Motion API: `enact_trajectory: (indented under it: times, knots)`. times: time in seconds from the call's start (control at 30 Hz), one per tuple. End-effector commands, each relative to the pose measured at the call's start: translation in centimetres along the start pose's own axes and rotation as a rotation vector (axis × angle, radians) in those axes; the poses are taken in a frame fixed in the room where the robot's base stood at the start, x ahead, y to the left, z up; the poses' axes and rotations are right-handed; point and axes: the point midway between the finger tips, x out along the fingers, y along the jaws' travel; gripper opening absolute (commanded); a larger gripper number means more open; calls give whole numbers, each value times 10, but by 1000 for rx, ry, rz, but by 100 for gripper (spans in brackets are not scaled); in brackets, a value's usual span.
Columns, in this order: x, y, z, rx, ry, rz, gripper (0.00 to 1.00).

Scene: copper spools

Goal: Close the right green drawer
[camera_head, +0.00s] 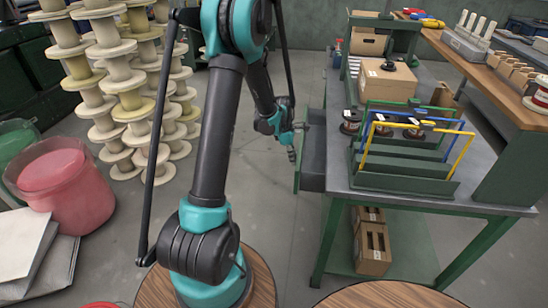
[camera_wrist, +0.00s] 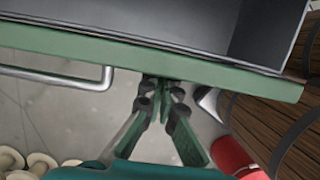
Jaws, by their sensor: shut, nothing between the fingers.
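The green drawer (camera_head: 298,168) stands out from the left end of the workbench, pulled open, with its dark grey inside showing. In the wrist view its green front panel (camera_wrist: 215,68) runs across the upper part, with the grey tray (camera_wrist: 170,20) behind it. A silver bar handle (camera_wrist: 85,84) is on the front, left of my gripper (camera_wrist: 163,88). My gripper is shut and empty, its fingertips at the drawer front; whether they touch it I cannot tell. In the head view my gripper (camera_head: 292,153) is just left of the drawer front.
The workbench (camera_head: 400,200) holds a rack with blue and yellow frames (camera_head: 410,150), dark spools and a cardboard box (camera_head: 388,80). Stacks of pale spools (camera_head: 120,85) and a red bin (camera_head: 65,180) stand left. Grey floor is clear left of the drawer.

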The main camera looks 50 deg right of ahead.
Motion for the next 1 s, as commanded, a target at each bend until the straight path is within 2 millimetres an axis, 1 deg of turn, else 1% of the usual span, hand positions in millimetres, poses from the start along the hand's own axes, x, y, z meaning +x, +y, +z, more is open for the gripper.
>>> enact_trajectory:
  times: [0.03,0.2,0.4,0.6,1.0]
  knots:
    - [4,0,14,6,0,-1,0]
    - [12,0,49,4,0,-1,0]
    - [19,0,78,2,0,0,0]
    - [23,0,91,0,0,0,0]
    - [23,0,94,-1,0,0,0]
